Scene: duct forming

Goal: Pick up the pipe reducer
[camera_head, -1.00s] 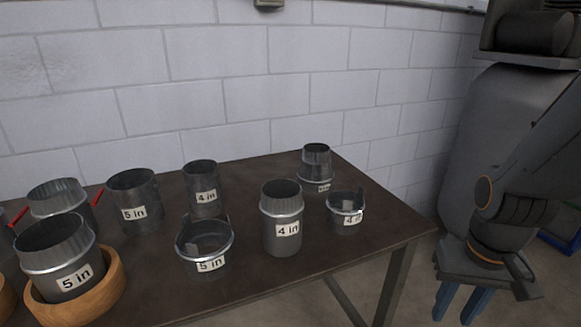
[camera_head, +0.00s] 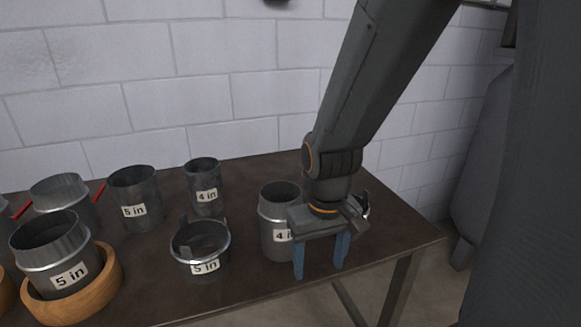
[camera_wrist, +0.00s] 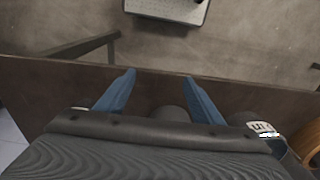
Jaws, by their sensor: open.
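The pipe reducer, a metal piece with a wide base and narrower top seen earlier at the table's back right, is hidden behind my arm now. My gripper (camera_head: 320,268) has two blue fingers, open and empty, pointing down in front of the upright 4 in pipe (camera_head: 272,235). It covers part of that pipe's label. In the wrist view my gripper (camera_wrist: 158,76) spans the table edge. A dark rounded part shows low between its fingers; I cannot tell what it is.
A short 4 in collar (camera_head: 365,205) shows partly behind my wrist. A 5 in collar (camera_head: 203,268) stands left of the gripper. Several pipes and a wooden ring (camera_head: 112,290) fill the left. The table's front right corner (camera_head: 425,245) is clear. A brick wall stands behind.

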